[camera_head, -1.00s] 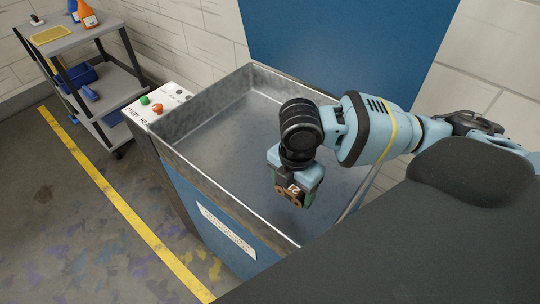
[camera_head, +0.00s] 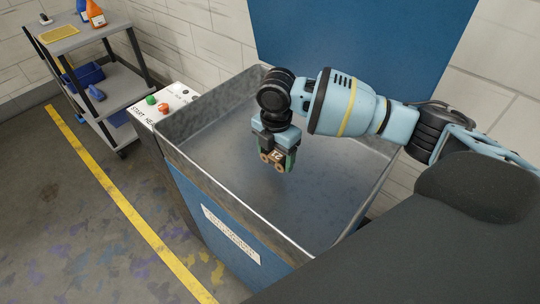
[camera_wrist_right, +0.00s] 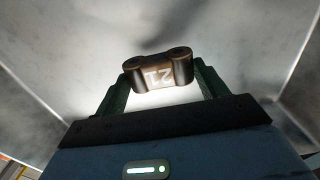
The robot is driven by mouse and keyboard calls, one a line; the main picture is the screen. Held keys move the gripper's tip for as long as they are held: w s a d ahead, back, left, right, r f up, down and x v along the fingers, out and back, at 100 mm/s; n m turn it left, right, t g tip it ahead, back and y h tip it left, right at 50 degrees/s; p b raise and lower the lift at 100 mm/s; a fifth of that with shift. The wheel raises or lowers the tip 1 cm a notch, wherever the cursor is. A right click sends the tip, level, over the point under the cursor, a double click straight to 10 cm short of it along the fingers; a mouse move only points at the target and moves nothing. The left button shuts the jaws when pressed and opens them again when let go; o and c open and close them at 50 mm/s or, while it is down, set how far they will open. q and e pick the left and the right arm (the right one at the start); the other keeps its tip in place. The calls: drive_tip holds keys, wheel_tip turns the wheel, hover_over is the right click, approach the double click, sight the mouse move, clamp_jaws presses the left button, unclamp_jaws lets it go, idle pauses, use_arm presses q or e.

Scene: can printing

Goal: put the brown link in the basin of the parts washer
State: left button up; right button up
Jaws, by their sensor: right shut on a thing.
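In the right wrist view the brown link (camera_wrist_right: 158,71) sits between the two green fingers (camera_wrist_right: 160,88), with the grey basin walls around. The parts washer's basin (camera_head: 315,200) is a deep grey metal tub with a blue front. The link appears apart from the basin floor, but its exact height is hard to tell. My left gripper is not in view.
A control panel with a green button (camera_head: 151,100) and a red button (camera_head: 163,108) stands at the basin's left. A grey cart (camera_head: 85,40) with bottles stands at the back left. A blue panel (camera_head: 350,45) rises behind the basin. The floor at left is clear.

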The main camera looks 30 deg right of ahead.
sight(270, 156)
drive_tip(key=shift+w+d+f, duration=0.1)
drive_tip(key=shift+w+d, duration=0.05)
drive_tip(key=shift+w, duration=1.15)
drive_tip(key=shift+w+f, duration=0.2)
drive_tip(key=shift+f, duration=1.55)
drive_tip(key=shift+f, duration=0.1)
drive_tip(key=o, duration=1)
wheel_tip(270, 156, up, 12)
drive_tip(key=shift+r+p, duration=0.1)
drive_tip(key=shift+p, duration=0.2)
